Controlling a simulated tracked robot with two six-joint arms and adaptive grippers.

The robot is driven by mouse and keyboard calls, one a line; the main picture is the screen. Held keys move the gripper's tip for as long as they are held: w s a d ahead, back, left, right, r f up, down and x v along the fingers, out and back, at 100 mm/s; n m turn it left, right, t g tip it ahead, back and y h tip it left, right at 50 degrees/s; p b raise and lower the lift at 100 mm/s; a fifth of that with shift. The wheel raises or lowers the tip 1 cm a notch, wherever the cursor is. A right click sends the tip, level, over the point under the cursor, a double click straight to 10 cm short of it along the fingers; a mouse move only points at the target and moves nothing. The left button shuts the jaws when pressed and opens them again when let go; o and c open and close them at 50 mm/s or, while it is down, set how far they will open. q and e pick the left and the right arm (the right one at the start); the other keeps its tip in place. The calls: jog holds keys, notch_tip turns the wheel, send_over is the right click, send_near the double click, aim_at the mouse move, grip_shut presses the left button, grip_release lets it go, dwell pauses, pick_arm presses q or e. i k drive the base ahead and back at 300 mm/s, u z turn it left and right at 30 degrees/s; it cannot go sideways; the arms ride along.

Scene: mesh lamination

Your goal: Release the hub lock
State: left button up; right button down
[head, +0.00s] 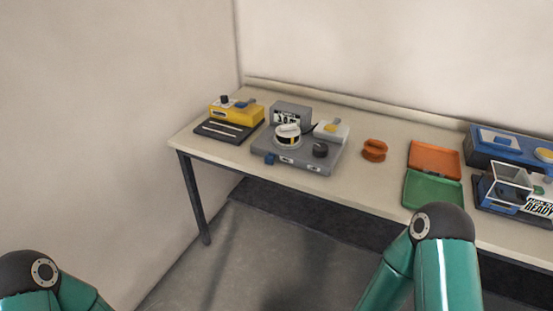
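A grey machine (308,157) stands on the bench, left of its middle. A white spool with a dark and yellow band (288,135) sits upright on it. A black knob (320,150) is on its top right, and a small blue part (270,158) is at its front left corner. A white block with a yellow button (331,130) is at its back right. I cannot tell which part is the hub lock, or whether it is locked. Only teal links of my arms show at the bottom; both grippers are out of view.
The bench (385,190) runs along the wall. A yellow device (237,111) stands left of the grey machine. An orange spool-like piece (374,150), an orange tray (434,144), a green tray (408,193) and a blue machine (483,157) are to the right.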

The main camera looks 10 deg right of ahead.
aim_at(268, 159)
jog(key=u, duration=0.05)
jog(key=i, duration=0.95)
jog(key=z, duration=0.05)
